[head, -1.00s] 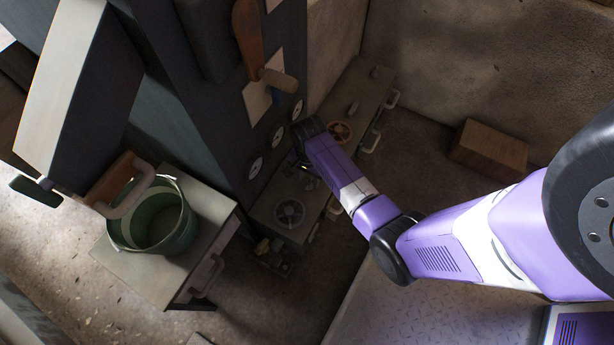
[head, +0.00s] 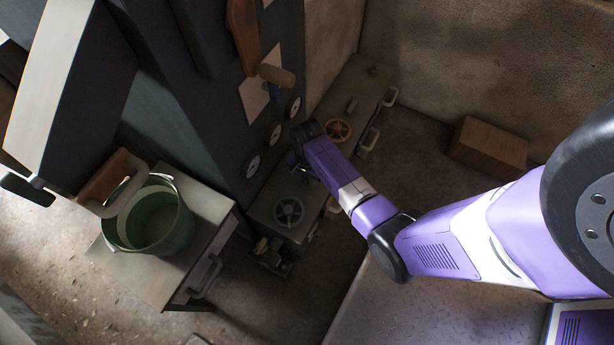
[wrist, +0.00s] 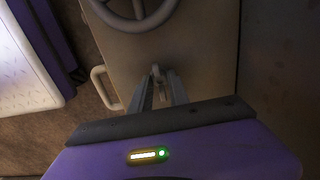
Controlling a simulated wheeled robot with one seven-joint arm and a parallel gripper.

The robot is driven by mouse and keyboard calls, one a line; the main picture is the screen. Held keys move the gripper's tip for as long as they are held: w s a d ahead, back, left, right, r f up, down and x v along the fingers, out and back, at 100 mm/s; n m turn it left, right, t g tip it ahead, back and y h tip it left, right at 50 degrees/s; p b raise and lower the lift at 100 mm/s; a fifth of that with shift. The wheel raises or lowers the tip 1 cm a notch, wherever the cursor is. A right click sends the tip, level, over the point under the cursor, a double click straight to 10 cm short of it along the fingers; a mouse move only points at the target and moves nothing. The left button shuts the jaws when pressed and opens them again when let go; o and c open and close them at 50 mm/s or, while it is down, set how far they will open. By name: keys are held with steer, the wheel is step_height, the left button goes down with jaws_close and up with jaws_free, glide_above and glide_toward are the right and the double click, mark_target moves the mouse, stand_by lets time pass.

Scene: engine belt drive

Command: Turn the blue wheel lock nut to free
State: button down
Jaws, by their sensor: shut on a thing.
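My gripper (wrist: 157,84) is shut on a small pale grey upright piece (wrist: 156,69), which looks like the lock nut, on top of a dark box. The fingers hide much of it. A grey spoked wheel (wrist: 134,14) shows just beyond it in the wrist view, cut off by the top edge. In the head view, the grey wheel (head: 289,211) lies flat on the near box, just below my gripper (head: 298,163). The wheel looks grey; no clear blue shows on it. My own arm hides the held piece in the head view.
A second box behind carries an orange-brown wheel (head: 337,130). A green bucket (head: 150,220) sits on a side table. A wooden block (head: 488,146) lies on the floor.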

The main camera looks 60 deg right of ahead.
steer(key=n+p, duration=0.3)
steer(key=n, duration=0.1)
steer(key=shift+r, duration=0.2)
steer(key=n+p, duration=0.2)
steer(key=n, duration=0.2)
steer(key=shift+f+n, duration=0.1)
steer(key=shift+n, duration=0.2)
steer(key=n+p, duration=0.1)
steer(key=n, duration=0.3)
steer(key=shift+p, duration=0.4)
steer(key=shift+f+n+p, duration=0.1)
steer(key=shift+n+p, duration=0.35)
steer(key=shift+n, duration=2.25)
steer(key=c, duration=1.3)
jaws_free()
steer(key=shift+o, duration=0.2)
